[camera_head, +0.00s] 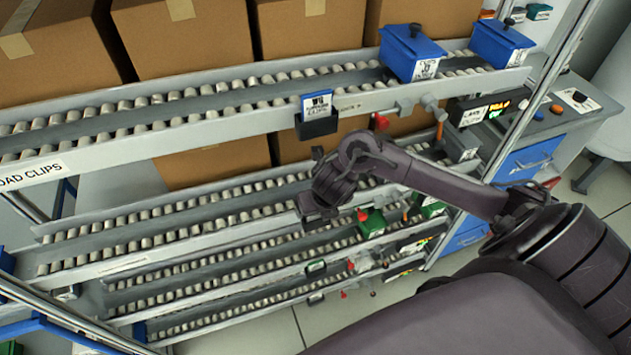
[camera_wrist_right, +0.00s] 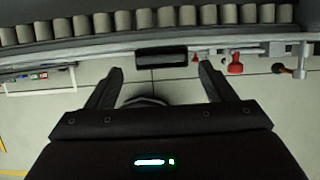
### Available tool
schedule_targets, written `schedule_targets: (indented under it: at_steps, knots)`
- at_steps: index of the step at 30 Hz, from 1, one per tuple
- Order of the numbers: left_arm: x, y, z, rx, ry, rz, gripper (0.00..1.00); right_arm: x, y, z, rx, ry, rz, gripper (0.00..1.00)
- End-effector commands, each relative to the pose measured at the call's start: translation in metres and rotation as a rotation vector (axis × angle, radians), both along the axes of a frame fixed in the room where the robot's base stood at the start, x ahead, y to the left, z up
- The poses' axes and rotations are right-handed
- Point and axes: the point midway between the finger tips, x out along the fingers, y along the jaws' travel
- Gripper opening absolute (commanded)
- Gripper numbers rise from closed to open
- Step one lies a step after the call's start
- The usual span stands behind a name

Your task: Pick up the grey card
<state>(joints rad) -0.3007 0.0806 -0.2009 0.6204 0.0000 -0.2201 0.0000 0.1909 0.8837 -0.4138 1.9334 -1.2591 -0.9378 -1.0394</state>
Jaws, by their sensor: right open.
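I cannot pick out a grey card for certain in either view. In the right wrist view a dark card holder (camera_wrist_right: 162,57) sits on the rail's front edge, ahead of the fingertips. I cannot tell whether a card is in it. My right gripper (camera_wrist_right: 158,78) is open, its two fingers apart with nothing between them. In the head view my right gripper (camera_head: 317,206) points down in front of the middle roller lanes, partly hidden by its own wrist. A blue-and-white card (camera_head: 317,103) stands in a black holder on the upper rail. My left gripper is not in view.
Smaller holders (camera_head: 316,267) sit on the lower rails. Blue bins (camera_head: 410,53) stand on the top lane and green bins (camera_head: 372,223) lower down. Cardboard boxes (camera_head: 185,35) fill the back. Red knobs (camera_wrist_right: 235,64) stick out right of the wrist view's holder. Floor (camera_head: 270,332) shows below.

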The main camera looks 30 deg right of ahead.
Motion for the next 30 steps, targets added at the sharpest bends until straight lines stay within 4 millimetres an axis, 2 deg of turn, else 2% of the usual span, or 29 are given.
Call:
schedule_targets:
  at_steps: [3, 6, 15, 26, 30]
  knots:
    - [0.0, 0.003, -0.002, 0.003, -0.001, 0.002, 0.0, 0.009, -0.003, -0.019, 0.002, 0.005, -0.005, 0.76]
    - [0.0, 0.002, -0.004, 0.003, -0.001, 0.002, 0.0, 0.013, -0.004, -0.03, 0.001, 0.003, -0.003, 0.76]
    - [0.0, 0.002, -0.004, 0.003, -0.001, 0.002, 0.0, 0.016, -0.004, -0.034, 0.0, 0.001, -0.002, 0.76]
    - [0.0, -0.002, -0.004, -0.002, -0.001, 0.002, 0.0, 0.016, -0.004, -0.033, 0.0, 0.001, -0.003, 0.31]
    - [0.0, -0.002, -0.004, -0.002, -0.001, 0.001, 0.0, 0.016, -0.004, -0.033, 0.0, 0.001, -0.003, 0.29]
